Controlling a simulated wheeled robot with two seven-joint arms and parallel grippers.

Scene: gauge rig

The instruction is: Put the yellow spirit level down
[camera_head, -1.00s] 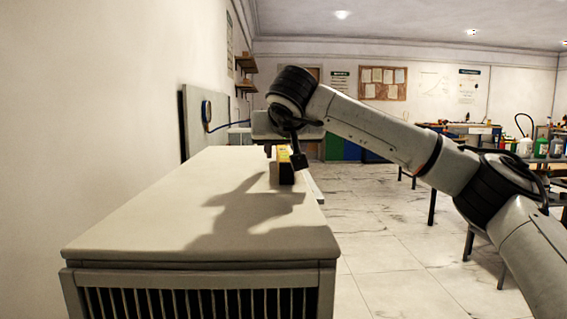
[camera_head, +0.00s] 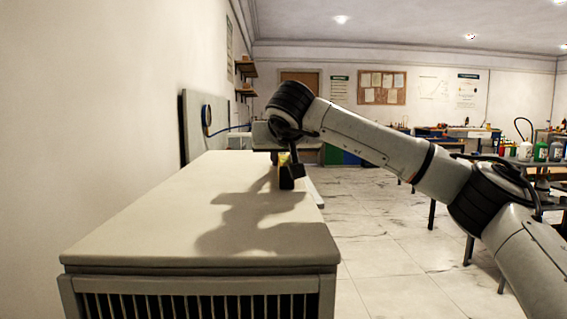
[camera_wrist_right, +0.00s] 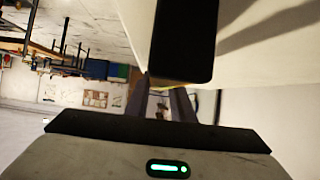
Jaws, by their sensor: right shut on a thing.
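The yellow spirit level (camera_head: 283,159) is at the far right part of the pale bench top (camera_head: 170,215), with its dark end (camera_head: 287,183) facing me. My right gripper (camera_head: 284,163) is shut on it from above. The level is at or very close to the bench surface; I cannot tell whether it touches. In the right wrist view, the level's black end (camera_wrist_right: 185,40) with a thin yellow edge fills the upper middle, and my right gripper's fingers (camera_wrist_right: 160,103) show below it, partly hidden. My left gripper is not in view.
A panel with a blue hose (camera_head: 207,118) is on the wall behind the bench at left. The near bench top is clear except for my arm's shadow. Workbenches with bottles (camera_head: 541,152) stand at right across the tiled floor.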

